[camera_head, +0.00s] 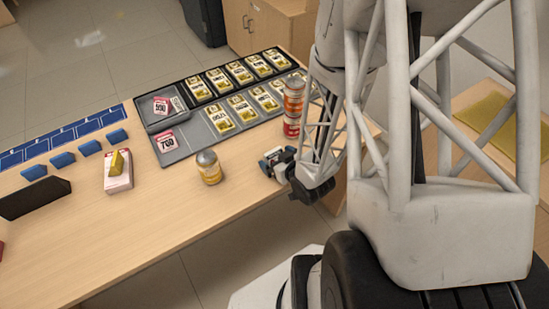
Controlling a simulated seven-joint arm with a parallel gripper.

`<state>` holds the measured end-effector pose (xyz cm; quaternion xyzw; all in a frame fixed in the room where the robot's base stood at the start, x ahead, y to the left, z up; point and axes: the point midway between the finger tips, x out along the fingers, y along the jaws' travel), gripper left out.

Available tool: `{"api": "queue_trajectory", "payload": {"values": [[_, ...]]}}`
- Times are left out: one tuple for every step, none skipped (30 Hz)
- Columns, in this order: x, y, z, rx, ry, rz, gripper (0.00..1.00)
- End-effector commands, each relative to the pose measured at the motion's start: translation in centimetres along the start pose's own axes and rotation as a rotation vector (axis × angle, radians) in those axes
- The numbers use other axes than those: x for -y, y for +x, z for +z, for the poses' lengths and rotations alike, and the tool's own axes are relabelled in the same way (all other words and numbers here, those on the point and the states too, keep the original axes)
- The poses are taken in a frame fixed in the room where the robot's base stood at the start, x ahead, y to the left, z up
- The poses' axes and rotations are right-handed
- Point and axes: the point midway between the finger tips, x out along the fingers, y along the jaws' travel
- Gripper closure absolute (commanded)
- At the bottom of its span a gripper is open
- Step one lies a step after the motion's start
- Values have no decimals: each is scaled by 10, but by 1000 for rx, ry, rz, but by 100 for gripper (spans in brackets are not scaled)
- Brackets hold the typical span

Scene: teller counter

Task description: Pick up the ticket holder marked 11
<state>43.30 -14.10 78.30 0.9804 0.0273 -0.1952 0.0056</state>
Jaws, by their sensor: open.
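Several small blue blocks, possibly the ticket holders, stand in a row on the counter at the left; single ones are at the row's right end (117,135), beside it (90,148), further left (62,160) and at the left end (34,172). No number is readable on them, so I cannot tell which is marked 11. My gripper (275,162) is low over the counter's right front edge, well to the right of the blue blocks. It is open, with nothing visibly held; its fingers are small and partly hidden by the arm.
A blue slotted mat (68,137) lies behind the blocks. A grey tray (190,143) holds several yellow-and-white cards. A jar (209,167), an orange-and-white can (293,98), a white box with a yellow block (118,179) and a dark block (35,198) stand on the counter. The front middle is clear.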

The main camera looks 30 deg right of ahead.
Motion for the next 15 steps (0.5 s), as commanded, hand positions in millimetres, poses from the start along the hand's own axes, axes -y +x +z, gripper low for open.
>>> {"api": "queue_trajectory", "payload": {"values": [[0, 3, 0, 0, 0, -1, 2], [0, 4, 0, 0, 0, -1, 2], [1, 6, 0, 0, 0, -1, 2], [1, 6, 0, 0, 0, -1, 2], [1, 7, 0, 0, 0, -1, 2], [1, 8, 0, 0, 0, -1, 2], [1, 8, 0, 0, 0, -1, 2], [1, 9, 0, 0, 0, -1, 2], [0, 9, 0, 0, 0, -1, 2], [0, 9, 0, 0, 0, -1, 2], [0, 9, 0, 0, 0, 0, 2], [0, 9, 0, 0, 0, 0, 2], [0, 9, 0, 0, 0, 0, 2], [0, 9, 0, 0, 0, 0, 2], [0, 9, 0, 0, 0, 0, 2]]}}
